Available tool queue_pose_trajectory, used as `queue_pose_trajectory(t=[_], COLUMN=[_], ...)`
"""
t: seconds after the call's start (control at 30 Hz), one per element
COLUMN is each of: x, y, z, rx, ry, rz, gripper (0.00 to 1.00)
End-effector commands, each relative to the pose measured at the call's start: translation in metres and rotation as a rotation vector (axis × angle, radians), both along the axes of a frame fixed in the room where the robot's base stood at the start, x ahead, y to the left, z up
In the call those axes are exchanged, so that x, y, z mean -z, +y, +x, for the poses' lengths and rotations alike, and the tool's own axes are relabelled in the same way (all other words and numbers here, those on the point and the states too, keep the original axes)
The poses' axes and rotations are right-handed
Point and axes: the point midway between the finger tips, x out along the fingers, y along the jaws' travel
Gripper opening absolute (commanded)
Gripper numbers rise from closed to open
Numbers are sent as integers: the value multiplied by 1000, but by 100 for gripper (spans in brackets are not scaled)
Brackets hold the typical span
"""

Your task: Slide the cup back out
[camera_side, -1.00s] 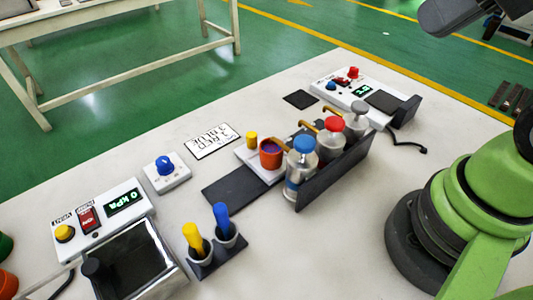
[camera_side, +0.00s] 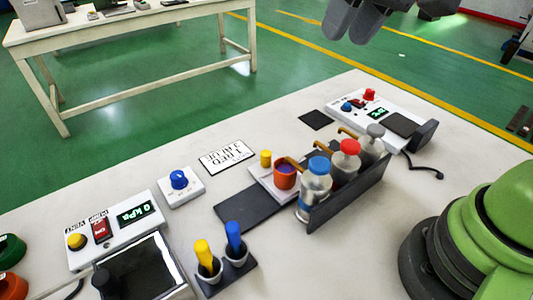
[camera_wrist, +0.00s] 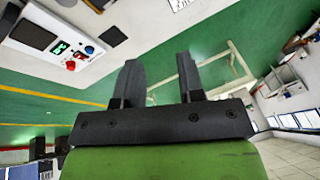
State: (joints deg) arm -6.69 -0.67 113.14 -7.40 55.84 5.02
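The cup (camera_side: 285,178) is orange-red with dark purple-blue contents. It stands upright on a small white platform (camera_side: 262,180), under the tan spouts of the bottles. The nearest bottle (camera_side: 314,182) has a blue cap, the middle one (camera_side: 347,158) a red cap, and the far one (camera_side: 373,142) a grey cap. My gripper (camera_side: 352,28) is at the top of the side view, high above and away from the cup. In the wrist view its two dark fingers (camera_wrist: 160,88) stand apart with nothing between them. The cup is not in the wrist view.
A dark plate (camera_side: 355,190) stands along the bottles' near side. A yellow knob (camera_side: 266,158) is beside the cup. A dark mat (camera_side: 245,208) lies in front-left of the platform. Two small holders (camera_side: 226,270) with yellow and blue handles, a pump panel (camera_side: 115,225) and a hotplate-like unit (camera_side: 375,115) stand around.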

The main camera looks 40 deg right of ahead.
Motion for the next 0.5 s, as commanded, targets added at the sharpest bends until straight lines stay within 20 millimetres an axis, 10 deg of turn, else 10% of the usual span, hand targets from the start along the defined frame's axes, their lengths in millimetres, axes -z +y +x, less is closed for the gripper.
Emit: queue_pose_trajectory(t=[0.2, 0.5], x=[59, 154], y=[22, 48], z=[62, 104], rx=[-35, -69], ry=[152, 298], rz=[-56, -132], gripper=[36, 36])
